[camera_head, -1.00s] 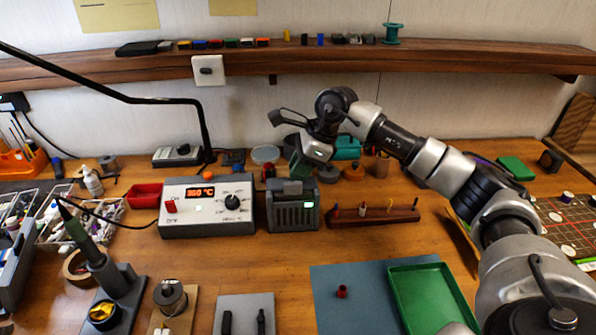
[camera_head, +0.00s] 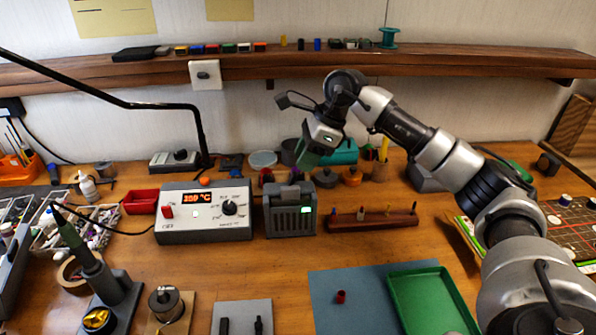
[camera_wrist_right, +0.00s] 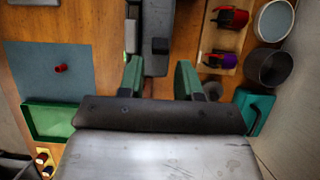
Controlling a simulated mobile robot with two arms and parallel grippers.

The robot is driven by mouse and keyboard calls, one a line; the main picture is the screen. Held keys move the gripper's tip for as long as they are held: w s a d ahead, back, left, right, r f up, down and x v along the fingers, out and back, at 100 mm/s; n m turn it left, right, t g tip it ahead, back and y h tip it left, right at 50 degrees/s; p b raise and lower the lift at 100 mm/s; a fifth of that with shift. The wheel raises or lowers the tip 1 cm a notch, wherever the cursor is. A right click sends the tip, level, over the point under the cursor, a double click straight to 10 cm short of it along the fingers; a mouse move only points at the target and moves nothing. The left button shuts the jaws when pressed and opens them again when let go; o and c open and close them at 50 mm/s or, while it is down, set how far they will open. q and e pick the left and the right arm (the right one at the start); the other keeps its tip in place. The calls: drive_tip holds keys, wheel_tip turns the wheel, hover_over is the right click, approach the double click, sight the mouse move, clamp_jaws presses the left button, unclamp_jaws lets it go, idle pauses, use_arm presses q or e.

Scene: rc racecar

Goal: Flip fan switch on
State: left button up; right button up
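A grey vented box (camera_head: 291,222) stands in the middle of the bench, with a small green light lit on its front. A small raised grey block, which looks like its switch, shows on its top (camera_head: 290,191); in the wrist view a dark block (camera_wrist_right: 160,46) sits on the box. I cannot tell the switch's position. My right gripper (camera_head: 304,160) is above and just behind the box, pointing down, apart from it. My left gripper is not in view.
A control unit (camera_head: 205,212) with an orange display and red switch stands left of the box. A wooden peg rack (camera_head: 372,220) is to the right. Cans and a teal container (camera_head: 344,153) stand behind.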

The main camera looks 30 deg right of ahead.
drive_tip(key=v, duration=0.6)
drive_tip(key=shift+s, duration=0.15)
idle(0.3)
